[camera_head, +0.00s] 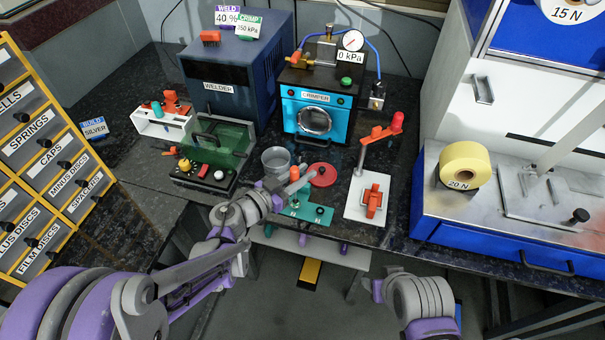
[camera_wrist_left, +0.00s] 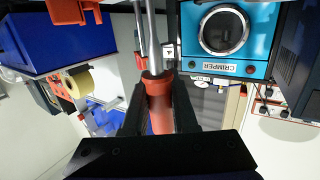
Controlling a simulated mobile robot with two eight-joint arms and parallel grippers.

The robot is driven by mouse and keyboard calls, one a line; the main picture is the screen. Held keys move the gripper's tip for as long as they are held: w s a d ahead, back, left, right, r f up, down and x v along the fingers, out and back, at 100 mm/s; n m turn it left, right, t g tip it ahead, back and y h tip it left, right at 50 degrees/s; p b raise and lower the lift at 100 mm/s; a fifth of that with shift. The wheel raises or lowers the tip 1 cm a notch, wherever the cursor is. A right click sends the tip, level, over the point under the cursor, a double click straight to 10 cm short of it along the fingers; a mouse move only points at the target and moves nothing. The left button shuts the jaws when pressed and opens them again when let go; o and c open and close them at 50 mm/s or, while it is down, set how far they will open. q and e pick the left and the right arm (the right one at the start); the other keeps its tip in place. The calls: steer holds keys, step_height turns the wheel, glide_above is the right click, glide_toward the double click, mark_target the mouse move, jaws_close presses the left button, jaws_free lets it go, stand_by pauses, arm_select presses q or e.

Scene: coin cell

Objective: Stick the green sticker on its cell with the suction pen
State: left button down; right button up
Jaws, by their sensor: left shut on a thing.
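My left gripper (camera_head: 286,188) is over the bench front, beside a teal fixture plate (camera_head: 318,214). In the left wrist view my left gripper (camera_wrist_left: 158,104) is shut on an orange-red cylinder (camera_wrist_left: 160,112), which looks like the suction pen's handle. An orange tip shows by the gripper in the head view (camera_head: 294,173). A grey metal rod lies in line with the cylinder. I cannot make out the green sticker or its cell; the arm and gripper cover part of the plate. My right gripper (camera_head: 377,288) is low, in front of the bench, and its jaws are unclear.
Behind the plate are a metal cup (camera_head: 276,160) and a red round dish (camera_head: 322,174). A white stand (camera_head: 368,208) with orange parts is to the right. The crimper (camera_head: 315,112) and welder (camera_head: 236,78) stand at the back. A tape roll (camera_head: 464,165) sits on the blue cabinet.

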arm_select(q)
steer(key=shift+r+p, duration=1.55)
steer(key=shift+r, duration=1.2)
